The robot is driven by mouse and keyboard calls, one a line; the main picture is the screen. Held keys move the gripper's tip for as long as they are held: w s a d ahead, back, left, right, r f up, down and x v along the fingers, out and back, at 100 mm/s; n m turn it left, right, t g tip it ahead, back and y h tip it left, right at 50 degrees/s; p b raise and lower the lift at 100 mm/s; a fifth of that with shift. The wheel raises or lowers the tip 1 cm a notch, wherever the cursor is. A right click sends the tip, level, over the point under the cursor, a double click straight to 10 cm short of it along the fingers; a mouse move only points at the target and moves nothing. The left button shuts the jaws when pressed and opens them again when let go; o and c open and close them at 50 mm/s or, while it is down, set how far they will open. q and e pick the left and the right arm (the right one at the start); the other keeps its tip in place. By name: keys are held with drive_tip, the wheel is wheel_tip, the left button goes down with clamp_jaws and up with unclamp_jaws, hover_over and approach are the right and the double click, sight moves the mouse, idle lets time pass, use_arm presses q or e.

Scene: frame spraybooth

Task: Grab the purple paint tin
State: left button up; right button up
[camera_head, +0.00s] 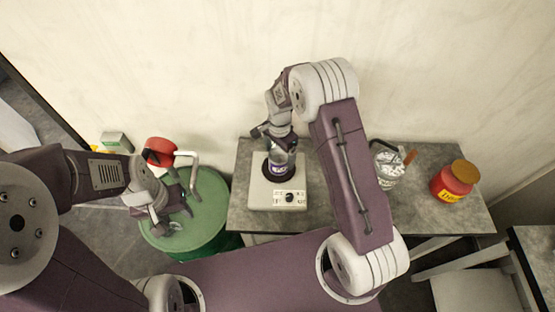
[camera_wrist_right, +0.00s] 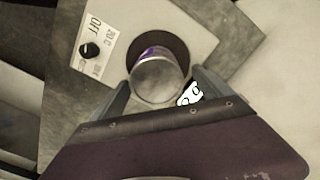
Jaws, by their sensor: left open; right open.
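The purple paint tin (camera_head: 281,166) is a small metal tin with a purple and white label. It stands upright on the dark round plate of a white device in the head view. In the right wrist view its grey lid (camera_wrist_right: 157,80) faces me, with a bit of purple at the edge. My right gripper (camera_head: 274,134) is open just above the tin; in the wrist view its two fingers (camera_wrist_right: 160,86) lie on either side of the lid, and I cannot tell contact. My left gripper (camera_head: 162,212) is open and empty over the green drum.
The white device (camera_head: 262,194) with a knob sits on the grey table (camera_head: 330,212). A glass jar (camera_head: 388,168) and a red jar with a brown lid (camera_head: 453,182) stand to the right. A red can (camera_head: 160,150) is by the green drum (camera_head: 208,222). A white chair (camera_head: 470,288) is front right.

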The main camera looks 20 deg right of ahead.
drive_tip(key=f, duration=0.2)
drive_tip(key=s+f+p, duration=0.1)
drive_tip(key=f, duration=0.1)
drive_tip(key=shift+w+a+f, duration=0.2)
drive_tip(key=shift+w+f, duration=0.05)
drive_tip(key=shift+f, duration=0.1)
drive_tip(key=shift+s+d, duration=0.1)
drive_tip(key=c, duration=1.5)
clamp_jaws()
drive_tip(key=shift+r, duration=0.15)
